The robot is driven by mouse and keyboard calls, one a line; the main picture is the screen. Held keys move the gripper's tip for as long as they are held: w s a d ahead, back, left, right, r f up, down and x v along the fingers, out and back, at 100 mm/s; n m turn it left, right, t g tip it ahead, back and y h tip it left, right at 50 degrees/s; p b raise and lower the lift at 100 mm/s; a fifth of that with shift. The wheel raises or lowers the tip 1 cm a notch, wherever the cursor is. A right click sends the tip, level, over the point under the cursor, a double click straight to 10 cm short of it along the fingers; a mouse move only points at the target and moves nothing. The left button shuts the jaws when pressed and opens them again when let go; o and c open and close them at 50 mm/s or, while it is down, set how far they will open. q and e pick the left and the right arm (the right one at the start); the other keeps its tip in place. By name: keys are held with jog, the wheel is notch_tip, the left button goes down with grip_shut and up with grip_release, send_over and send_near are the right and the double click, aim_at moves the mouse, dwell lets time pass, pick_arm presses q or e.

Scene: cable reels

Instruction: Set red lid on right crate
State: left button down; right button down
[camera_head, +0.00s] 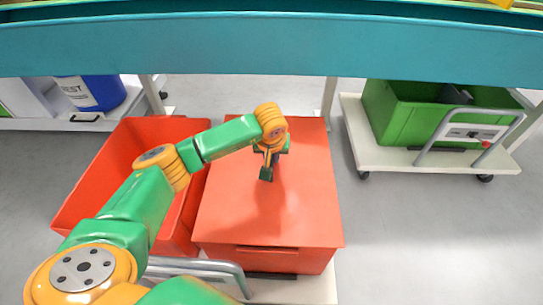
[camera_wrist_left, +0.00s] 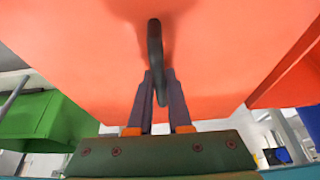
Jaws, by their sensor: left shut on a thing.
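The red lid (camera_head: 305,190) is a flat square panel lying over the right red crate (camera_head: 290,260), its edges roughly lined up with the crate's. Whether it rests fully on the rim or sits slightly above cannot be told. My left gripper (camera_head: 268,172) is over the middle of the lid, shut on its dark handle. In the left wrist view the dark handle (camera_wrist_left: 155,50) stands between the two fingers, with the red lid surface (camera_wrist_left: 230,60) behind it. The inside of the right crate is hidden by the lid. My right gripper is not in view.
An open red crate (camera_head: 90,180) stands just left of the lidded one, partly behind my left arm. A cart (camera_head: 370,155) with a green crate (camera_head: 395,125) is at the right. A teal beam (camera_head: 270,45) crosses the top. Grey floor is clear at lower right.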

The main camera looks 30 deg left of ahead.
pick_arm(q)
jog(key=shift+f, duration=0.4)
jog(key=c, duration=0.8)
grip_release()
jog(key=shift+o, duration=0.2)
